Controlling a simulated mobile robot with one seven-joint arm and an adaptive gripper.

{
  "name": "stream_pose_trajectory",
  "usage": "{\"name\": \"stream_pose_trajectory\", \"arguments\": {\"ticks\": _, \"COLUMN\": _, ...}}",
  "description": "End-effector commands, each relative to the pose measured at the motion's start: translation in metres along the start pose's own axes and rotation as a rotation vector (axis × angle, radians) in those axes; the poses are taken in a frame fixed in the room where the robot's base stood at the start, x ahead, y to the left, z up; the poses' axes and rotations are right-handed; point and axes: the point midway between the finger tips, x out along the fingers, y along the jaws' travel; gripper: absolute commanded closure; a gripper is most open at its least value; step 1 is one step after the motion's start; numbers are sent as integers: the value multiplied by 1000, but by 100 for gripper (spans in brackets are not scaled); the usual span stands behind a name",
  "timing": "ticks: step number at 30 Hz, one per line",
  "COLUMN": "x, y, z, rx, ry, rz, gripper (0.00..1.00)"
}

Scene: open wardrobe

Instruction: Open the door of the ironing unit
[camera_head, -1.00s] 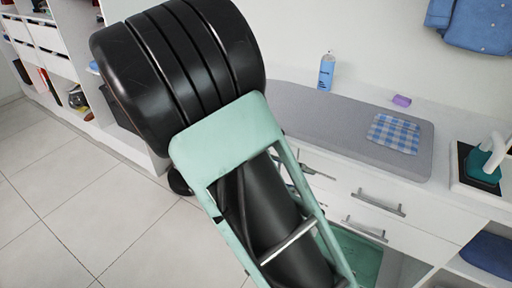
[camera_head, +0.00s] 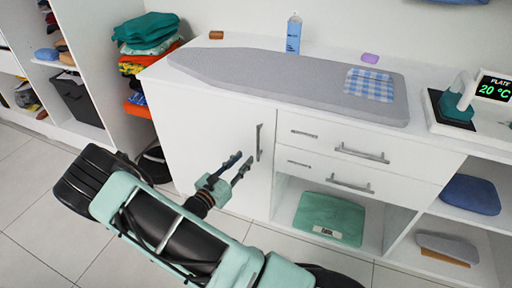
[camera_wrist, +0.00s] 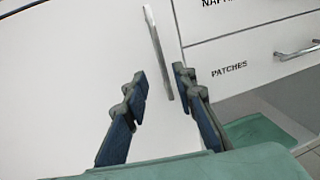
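The ironing unit is a white cabinet with a closed door (camera_head: 215,130) at its left and drawers at its right. The door has a vertical grey bar handle (camera_head: 259,142) near its right edge. My gripper (camera_head: 238,166) is open and empty, in front of the door, a little left of and below the handle in the head view. In the wrist view my gripper (camera_wrist: 160,95) has its two fingers spread apart, with the handle (camera_wrist: 158,50) showing between and beyond the tips. I cannot tell how far the tips are from the handle.
An ironing board (camera_head: 265,75) with a checked cloth (camera_head: 369,84) lies on top, near a blue bottle (camera_head: 293,34). An iron (camera_head: 456,103) stands at the right. Drawers (camera_head: 350,150) with bar handles are right of the door. A green scale (camera_head: 330,217) sits below them.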

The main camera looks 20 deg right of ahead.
Motion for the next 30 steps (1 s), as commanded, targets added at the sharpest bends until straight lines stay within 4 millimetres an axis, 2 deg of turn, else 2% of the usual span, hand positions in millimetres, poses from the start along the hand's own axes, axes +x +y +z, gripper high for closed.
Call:
{"name": "stream_pose_trajectory", "arguments": {"ticks": 9, "x": 59, "y": -2, "z": -1, "rx": 5, "ry": -1, "rz": -6, "gripper": 75}}
{"name": "stream_pose_trajectory", "arguments": {"ticks": 15, "x": 88, "y": -1, "z": 0, "rx": 5, "ry": 0, "rz": -4, "gripper": 75}}
{"name": "stream_pose_trajectory", "arguments": {"ticks": 21, "x": 98, "y": -1, "z": 1, "rx": 4, "ry": -1, "rz": -4, "gripper": 75}}
{"name": "stream_pose_trajectory", "arguments": {"ticks": 28, "x": 99, "y": -1, "z": 1, "rx": 4, "ry": -1, "rz": -3, "gripper": 75}}
{"name": "stream_pose_trajectory", "arguments": {"ticks": 30, "x": 99, "y": -1, "z": 1, "rx": 4, "ry": -1, "rz": -3, "gripper": 82}}
